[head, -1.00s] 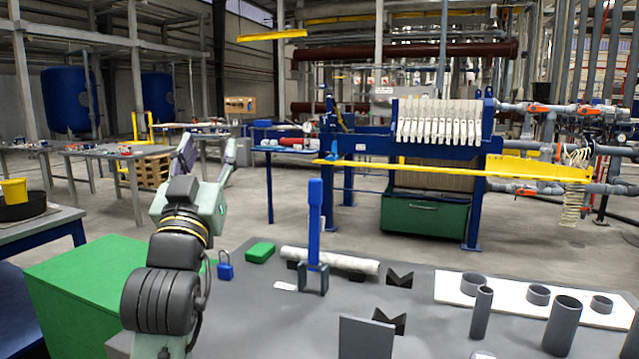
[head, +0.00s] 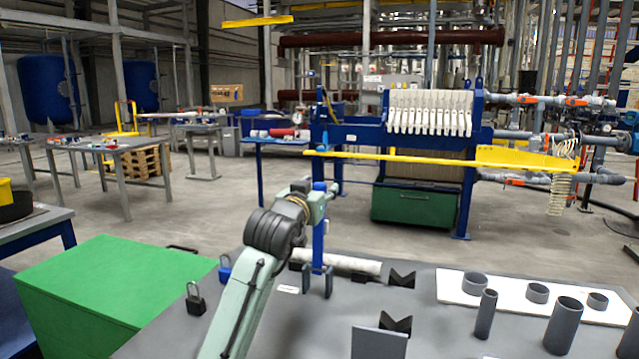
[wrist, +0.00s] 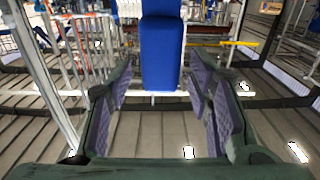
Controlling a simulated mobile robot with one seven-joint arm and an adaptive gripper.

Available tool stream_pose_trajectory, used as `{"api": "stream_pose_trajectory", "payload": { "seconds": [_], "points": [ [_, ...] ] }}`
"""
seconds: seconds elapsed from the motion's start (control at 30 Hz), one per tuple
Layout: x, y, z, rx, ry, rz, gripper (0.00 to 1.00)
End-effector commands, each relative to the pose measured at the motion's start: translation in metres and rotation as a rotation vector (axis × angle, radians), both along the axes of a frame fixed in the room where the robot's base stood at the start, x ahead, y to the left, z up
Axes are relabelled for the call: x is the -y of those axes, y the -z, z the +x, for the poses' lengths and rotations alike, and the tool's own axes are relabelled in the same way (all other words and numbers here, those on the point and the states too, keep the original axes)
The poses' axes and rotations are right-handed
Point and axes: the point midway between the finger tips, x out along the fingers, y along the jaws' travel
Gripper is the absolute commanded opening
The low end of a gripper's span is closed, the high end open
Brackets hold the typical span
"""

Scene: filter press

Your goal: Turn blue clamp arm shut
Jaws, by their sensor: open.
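The blue clamp arm (head: 319,240) stands upright from its grey bracket (head: 318,280) on the grey bench, beside a white pipe (head: 345,264). My gripper (head: 326,190) is at the top of the clamp arm and covers part of it in the head view. In the wrist view the clamp arm (wrist: 162,52) shows as a wide blue bar between the two purple-padded fingers of my gripper (wrist: 160,80). The fingers are spread, with a gap on either side of the bar. How deep the bar sits between them is unclear.
A blue padlock (head: 225,268) and a black padlock (head: 195,299) are on the left of the bench. Black V-blocks (head: 401,279) and grey pipe pieces (head: 562,325) are to the right. A green box (head: 105,290) adjoins the bench's left side.

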Motion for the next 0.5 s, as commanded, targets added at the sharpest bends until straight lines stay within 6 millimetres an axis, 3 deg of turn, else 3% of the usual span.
{"api": "stream_pose_trajectory", "payload": {
  "seconds": [0.4, 0.5],
  "points": [
    [0.0029, 0.0004, 0.0093, 0.001, 0.0, 0.0, 0.47],
    [0.0029, 0.0003, 0.0092, 0.001, 0.0, 0.0, 0.4]
  ]
}}
